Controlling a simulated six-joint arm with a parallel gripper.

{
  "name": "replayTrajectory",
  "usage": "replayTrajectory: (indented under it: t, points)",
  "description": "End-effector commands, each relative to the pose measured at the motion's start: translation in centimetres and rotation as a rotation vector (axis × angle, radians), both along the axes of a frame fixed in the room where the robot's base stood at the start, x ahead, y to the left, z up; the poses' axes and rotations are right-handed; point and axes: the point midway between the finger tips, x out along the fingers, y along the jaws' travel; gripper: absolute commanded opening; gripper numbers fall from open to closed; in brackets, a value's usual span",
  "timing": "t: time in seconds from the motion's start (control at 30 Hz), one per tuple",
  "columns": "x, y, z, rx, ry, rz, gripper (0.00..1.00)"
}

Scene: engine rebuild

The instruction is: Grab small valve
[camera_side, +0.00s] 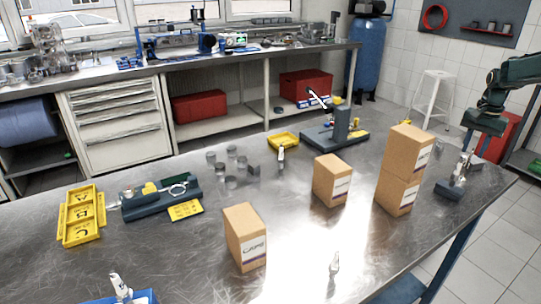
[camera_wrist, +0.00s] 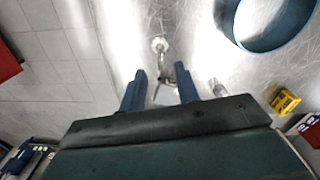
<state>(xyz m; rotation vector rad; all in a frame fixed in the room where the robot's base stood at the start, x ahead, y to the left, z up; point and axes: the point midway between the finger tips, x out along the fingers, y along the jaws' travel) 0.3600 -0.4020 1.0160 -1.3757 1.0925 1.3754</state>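My gripper (camera_wrist: 160,86) is open in the wrist view, its two blue fingers spread apart. A small metallic part with a pale round end (camera_wrist: 160,45) lies beyond and between the fingertips. It may be the small valve, but I cannot tell for sure. I see nothing held. In the side view my gripper (camera_side: 487,122) hangs at the right, above and behind a dark-based fixture (camera_side: 450,189) with upright metal parts (camera_side: 464,165). The fingertips are hard to make out there.
Two stacked cardboard boxes (camera_side: 403,168) stand left of the fixture; more boxes (camera_side: 332,181) (camera_side: 245,237) stand further left. A dark-blue ring-shaped thing (camera_wrist: 228,28), a clear bottle-like item (camera_wrist: 217,88) and a yellow bin (camera_wrist: 286,102) show in the wrist view. The table's right edge is close.

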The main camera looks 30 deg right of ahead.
Motion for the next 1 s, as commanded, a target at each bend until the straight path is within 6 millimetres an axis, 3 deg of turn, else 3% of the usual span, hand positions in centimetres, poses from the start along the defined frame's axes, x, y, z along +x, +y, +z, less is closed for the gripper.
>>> replayTrajectory:
  t: [0.23,0.6,1.0]
  points:
    - [0.0,0.1,-1.0,0.002,0.001,0.000,0.32]
    - [-0.1,0.3,-4.8,0.002,0.001,0.000,0.32]
    - [-0.1,0.2,-5.2,0.000,0.000,0.000,0.32]
